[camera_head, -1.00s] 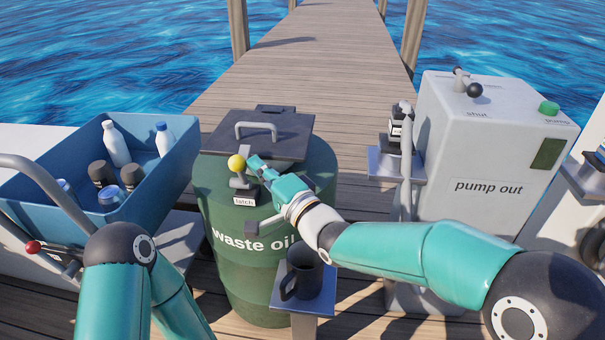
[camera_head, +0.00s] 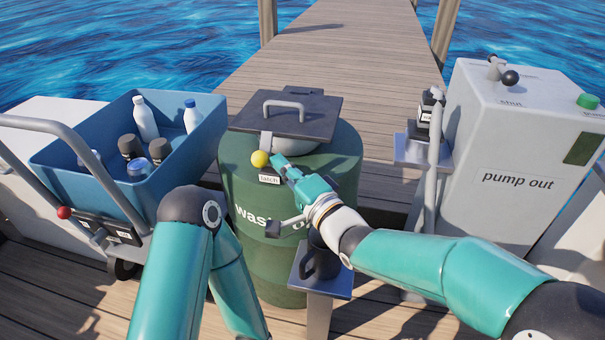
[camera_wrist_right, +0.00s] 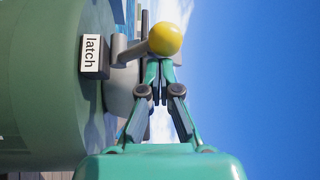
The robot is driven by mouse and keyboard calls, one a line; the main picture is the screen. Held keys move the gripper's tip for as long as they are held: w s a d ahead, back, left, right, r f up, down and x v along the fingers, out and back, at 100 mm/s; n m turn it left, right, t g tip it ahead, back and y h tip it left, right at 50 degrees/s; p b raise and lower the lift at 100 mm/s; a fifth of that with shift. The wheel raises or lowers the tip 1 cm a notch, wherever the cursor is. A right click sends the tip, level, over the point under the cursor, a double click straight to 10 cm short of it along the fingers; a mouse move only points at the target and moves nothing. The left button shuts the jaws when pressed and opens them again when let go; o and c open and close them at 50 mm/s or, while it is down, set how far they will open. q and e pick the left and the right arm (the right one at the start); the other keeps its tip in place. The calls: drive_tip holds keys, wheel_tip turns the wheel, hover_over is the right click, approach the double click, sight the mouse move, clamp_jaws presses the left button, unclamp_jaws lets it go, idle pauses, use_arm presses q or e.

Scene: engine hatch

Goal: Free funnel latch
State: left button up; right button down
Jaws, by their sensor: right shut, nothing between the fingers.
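The latch, a grey lever with a yellow ball knob (camera_head: 260,159), sits on the front of the green waste oil drum (camera_head: 236,178), above a white "latch" label (camera_head: 269,179). A dark square lid (camera_head: 310,122) with a grey handle covers the drum top, and a grey rounded part shows under its front edge. My right gripper (camera_head: 277,161) is shut and empty, its tips right beside the knob. In the right wrist view the shut fingertips (camera_wrist_right: 160,68) are at the yellow knob (camera_wrist_right: 165,39); whether they touch it I cannot tell. My left gripper is out of view.
A small stand (camera_head: 337,284) with a dark mug (camera_head: 320,262) is under my right forearm. A blue crate (camera_head: 72,171) of bottles stands on a cart at left. The grey pump out cabinet (camera_head: 480,130) is at right. The dock behind the drum is clear.

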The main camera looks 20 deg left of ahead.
drive_tip(key=s+d+f+p, duration=0.1)
drive_tip(key=d+f+p, duration=0.1)
drive_tip(key=d, duration=0.9)
drive_tip(key=shift+s+d+f+p, duration=0.15)
drive_tip(key=shift+s+f+p, duration=0.15)
drive_tip(key=shift+p, duration=0.15)
drive_tip(key=shift+w, duration=0.1)
